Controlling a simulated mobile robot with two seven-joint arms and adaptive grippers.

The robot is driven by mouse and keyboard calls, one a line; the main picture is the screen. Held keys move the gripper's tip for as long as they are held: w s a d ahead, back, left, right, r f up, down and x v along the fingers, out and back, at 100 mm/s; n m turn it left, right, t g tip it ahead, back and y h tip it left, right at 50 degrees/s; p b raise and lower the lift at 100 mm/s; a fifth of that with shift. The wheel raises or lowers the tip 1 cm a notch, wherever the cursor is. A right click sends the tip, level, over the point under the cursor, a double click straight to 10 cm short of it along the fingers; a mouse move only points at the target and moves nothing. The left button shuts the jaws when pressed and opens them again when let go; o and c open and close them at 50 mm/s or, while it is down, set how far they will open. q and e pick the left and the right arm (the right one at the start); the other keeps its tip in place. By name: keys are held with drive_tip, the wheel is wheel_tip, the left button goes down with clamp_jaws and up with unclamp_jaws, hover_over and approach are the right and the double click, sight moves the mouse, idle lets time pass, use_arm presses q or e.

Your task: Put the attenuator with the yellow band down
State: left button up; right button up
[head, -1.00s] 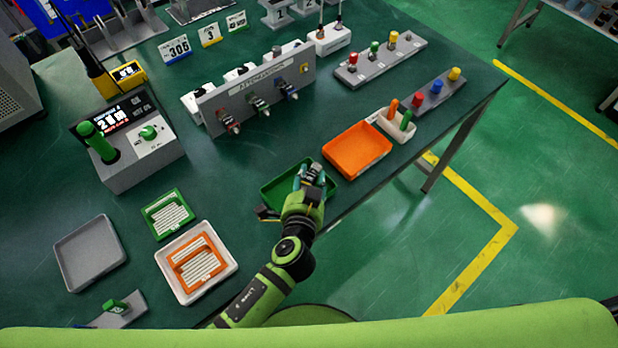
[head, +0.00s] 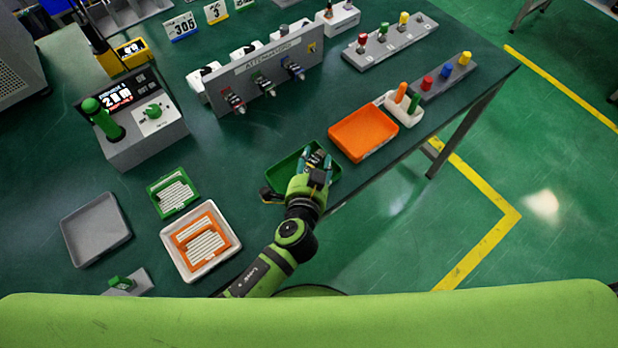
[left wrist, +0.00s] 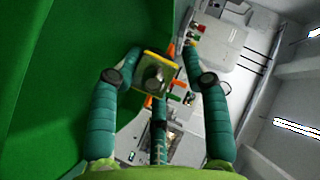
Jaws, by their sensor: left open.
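The green tray (head: 281,174) lies near the table's front edge, and its green surface (left wrist: 50,80) fills the left of the left wrist view. My left gripper (head: 316,160) reaches into or just over this tray. In the left wrist view its two teal fingers (left wrist: 162,65) stand apart, open. The attenuator with the yellow band (left wrist: 155,75) is between them, close to the left finger, with a gap towards the right finger. In the head view the attenuator is mostly hidden by the gripper. My right gripper is not in view.
An orange tray (head: 364,134) stands right beside the green tray. A white holder (head: 402,116) with pegs is beyond it. The attenuator rack (head: 268,72) stands behind. A white tray (head: 201,241) and a grey tray (head: 96,230) lie to the left. The table edge is close on the right.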

use_arm(q)
drive_tip(key=b+v, duration=0.1)
drive_tip(key=v, duration=0.4)
drive_tip(key=b+v, duration=0.1)
drive_tip(key=v, duration=0.4)
drive_tip(key=shift+s+r, duration=0.1)
drive_tip(key=shift+r, duration=0.2)
drive_tip(key=shift+v, duration=0.8)
drive_tip(key=shift+r, duration=0.15)
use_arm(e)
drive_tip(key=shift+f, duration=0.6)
